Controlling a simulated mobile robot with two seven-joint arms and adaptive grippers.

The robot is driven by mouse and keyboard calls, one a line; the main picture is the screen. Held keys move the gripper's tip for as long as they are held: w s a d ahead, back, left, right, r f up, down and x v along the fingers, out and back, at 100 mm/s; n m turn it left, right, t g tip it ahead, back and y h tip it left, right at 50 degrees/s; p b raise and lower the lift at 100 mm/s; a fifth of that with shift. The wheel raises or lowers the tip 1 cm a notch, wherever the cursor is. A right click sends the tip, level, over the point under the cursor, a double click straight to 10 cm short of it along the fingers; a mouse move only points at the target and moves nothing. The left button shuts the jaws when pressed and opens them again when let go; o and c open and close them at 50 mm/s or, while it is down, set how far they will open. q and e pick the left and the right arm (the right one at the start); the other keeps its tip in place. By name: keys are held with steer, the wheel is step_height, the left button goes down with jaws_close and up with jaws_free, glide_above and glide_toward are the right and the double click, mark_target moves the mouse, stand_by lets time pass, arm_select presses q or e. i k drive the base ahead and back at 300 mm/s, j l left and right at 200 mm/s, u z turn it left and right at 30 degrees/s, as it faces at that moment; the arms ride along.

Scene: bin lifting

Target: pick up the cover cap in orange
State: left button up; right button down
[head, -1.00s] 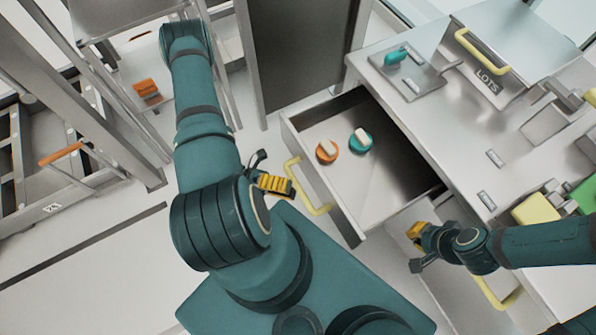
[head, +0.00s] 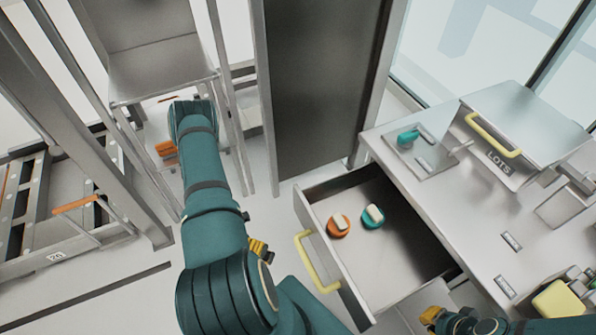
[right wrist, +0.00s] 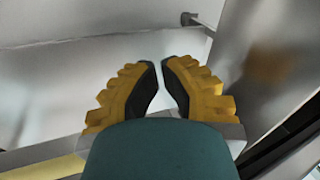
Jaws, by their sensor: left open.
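The orange cover cap (head: 339,226), round with a pale block-like top, lies in the open drawer (head: 322,262). A teal cap (head: 373,216) of like shape lies just right of it, close beside it. My left gripper (head: 261,251) is open, outside the drawer to the left of its yellow handle, and mostly hidden behind my arm. My right gripper (head: 431,315) is at the bottom edge by the drawer's near right corner. In the right wrist view its padded yellow fingers (right wrist: 159,82) sit close together with nothing seen between them. Neither gripper touches a cap.
The drawer's yellow handle (head: 316,262) stands out on its left face. The steel worktop (head: 470,215) on the right carries a teal-handled piece (head: 408,137) and a lidded LOTS box (head: 520,125). A dark cabinet panel (head: 325,90) rises behind the drawer.

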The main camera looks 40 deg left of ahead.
mark_target(338, 226)
steer(key=k, duration=1)
